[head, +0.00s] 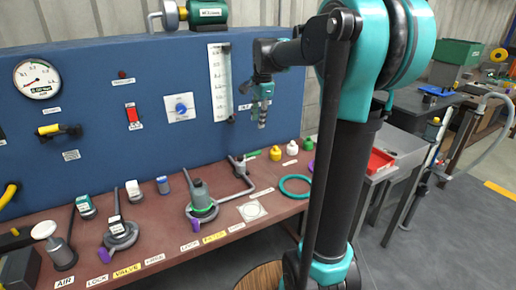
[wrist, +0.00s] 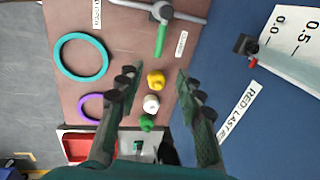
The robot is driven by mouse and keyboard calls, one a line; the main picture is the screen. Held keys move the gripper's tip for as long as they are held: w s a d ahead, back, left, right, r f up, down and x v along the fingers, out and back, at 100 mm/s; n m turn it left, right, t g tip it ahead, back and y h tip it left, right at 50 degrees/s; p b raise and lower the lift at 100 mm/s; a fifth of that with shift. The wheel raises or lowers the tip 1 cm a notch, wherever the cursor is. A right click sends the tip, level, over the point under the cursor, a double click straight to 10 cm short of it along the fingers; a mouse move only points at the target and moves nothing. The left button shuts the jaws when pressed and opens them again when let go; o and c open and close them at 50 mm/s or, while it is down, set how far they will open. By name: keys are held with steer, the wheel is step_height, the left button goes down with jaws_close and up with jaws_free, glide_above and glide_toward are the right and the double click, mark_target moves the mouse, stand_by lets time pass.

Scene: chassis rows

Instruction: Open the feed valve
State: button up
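My gripper (head: 263,115) hangs in front of the blue panel, above the right part of the brown bench. In the wrist view my gripper (wrist: 155,78) is open, with nothing between its fingers. Several valve-like fittings are in view, and I cannot tell which is the feed valve. A yellow-handled fitting (head: 60,130) is on the panel at left, its label too small to read. A green-handled fitting on a grey pipe (head: 240,163) is on the bench below my gripper; its green handle (wrist: 160,38) shows in the wrist view.
Yellow, white and green knobs (wrist: 152,103) stand on the bench below my gripper. A teal ring (head: 295,186) lies near the bench's right end. A clear gauge tube (head: 220,85) is left of my gripper. A red tray (head: 379,162) is on the right.

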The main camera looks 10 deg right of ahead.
mark_target(254, 153)
steer(key=w+f, duration=0.1)
steer(key=f, duration=0.4)
steer(key=w+f, duration=0.1)
steer(key=f, duration=0.4)
steer(key=w+a+f, duration=0.1)
steer(key=f, duration=0.4)
steer(key=shift+f, duration=0.35)
steer(key=shift+s, duration=0.1)
jaws_close()
